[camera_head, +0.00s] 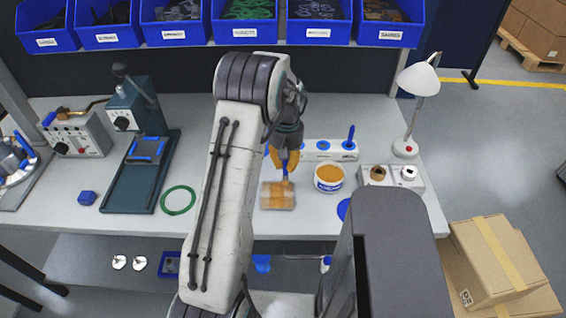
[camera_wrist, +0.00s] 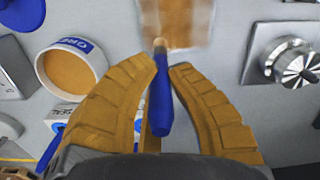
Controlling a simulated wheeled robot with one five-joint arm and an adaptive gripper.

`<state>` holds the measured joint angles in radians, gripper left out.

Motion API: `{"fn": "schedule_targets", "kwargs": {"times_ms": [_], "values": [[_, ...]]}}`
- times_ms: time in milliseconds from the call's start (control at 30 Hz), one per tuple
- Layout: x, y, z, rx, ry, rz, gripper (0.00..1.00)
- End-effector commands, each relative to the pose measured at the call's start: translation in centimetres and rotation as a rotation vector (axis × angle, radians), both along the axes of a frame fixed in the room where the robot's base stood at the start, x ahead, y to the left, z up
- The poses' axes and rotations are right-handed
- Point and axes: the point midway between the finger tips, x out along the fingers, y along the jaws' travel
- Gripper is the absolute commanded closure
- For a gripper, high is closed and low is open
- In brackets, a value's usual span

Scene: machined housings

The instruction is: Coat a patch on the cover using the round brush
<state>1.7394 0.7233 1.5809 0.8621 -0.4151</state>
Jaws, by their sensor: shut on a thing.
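The cover (camera_head: 278,201), a small rectangular plate with a brownish coated area, lies on the bench below my gripper. It also shows at the top of the wrist view (camera_wrist: 190,35), somewhat blurred. My gripper (camera_head: 284,158) has tan ribbed fingers and is shut on the blue handle of the round brush (camera_head: 285,174). The wrist view shows this handle (camera_wrist: 161,105) between the fingertips (camera_wrist: 164,68), with the brush's head end over the cover's near edge. Whether the bristles touch the cover cannot be told. An open white tub of amber grease (camera_head: 328,178) stands right of the cover.
A white holder (camera_head: 330,150) with blue sockets and an upright blue-handled tool stands behind the tub. A blue lid (camera_head: 344,210) lies in front of the tub. A green ring (camera_head: 179,200) and a press (camera_head: 140,150) are left. A lamp (camera_head: 418,85) stands right.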

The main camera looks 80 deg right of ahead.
Motion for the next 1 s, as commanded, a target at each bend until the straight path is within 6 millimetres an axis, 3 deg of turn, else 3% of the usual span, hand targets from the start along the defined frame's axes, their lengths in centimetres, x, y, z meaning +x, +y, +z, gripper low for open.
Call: {"fn": "schedule_targets", "kwargs": {"times_ms": [1000], "values": [[-0.4,6.0,-0.4,-0.001,0.0,0.0,1.0]]}}
